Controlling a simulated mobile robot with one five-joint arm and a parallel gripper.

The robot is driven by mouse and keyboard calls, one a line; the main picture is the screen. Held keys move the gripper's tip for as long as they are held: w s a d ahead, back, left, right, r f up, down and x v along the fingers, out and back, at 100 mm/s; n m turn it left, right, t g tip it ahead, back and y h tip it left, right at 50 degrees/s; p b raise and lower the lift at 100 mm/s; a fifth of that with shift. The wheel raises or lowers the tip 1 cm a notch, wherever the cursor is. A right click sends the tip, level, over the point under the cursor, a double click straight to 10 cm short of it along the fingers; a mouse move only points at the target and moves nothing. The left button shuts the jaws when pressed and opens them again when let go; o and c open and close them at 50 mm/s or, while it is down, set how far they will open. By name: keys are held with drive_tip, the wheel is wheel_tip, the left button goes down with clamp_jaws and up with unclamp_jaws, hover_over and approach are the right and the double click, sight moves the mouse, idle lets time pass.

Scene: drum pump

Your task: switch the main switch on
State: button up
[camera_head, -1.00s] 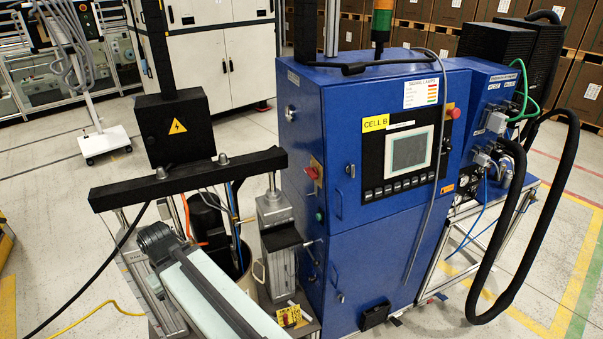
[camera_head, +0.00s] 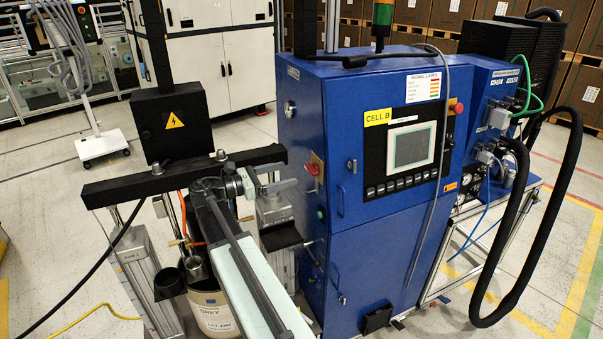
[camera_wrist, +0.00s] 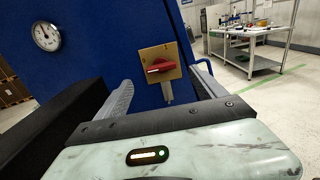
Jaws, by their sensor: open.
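The main switch (camera_head: 312,170) is a red rotary handle on a yellow plate, on the left side face of the blue cabinet (camera_head: 375,240). In the wrist view the red handle (camera_wrist: 160,67) lies nearly horizontal in the picture, with a pale mark on its left part. My gripper (camera_head: 290,184) is to the left of the switch in the head view and points at it. In the wrist view its two grey fingers (camera_wrist: 166,76) are spread apart, with the switch showing between and beyond them. The fingers look empty, and I see no contact with the handle.
A round gauge (camera_wrist: 46,36) sits on the cabinet left of the switch. A black beam (camera_head: 185,176) runs behind my arm, carrying a black electrical box (camera_head: 172,125). Open floor (camera_head: 60,225) lies to the left.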

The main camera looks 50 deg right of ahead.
sight(308, 169)
drive_tip(key=x, duration=0.7)
drive_tip(key=shift+d, duration=0.15)
drive_tip(key=shift+c, duration=0.3)
drive_tip(key=c, duration=1.3)
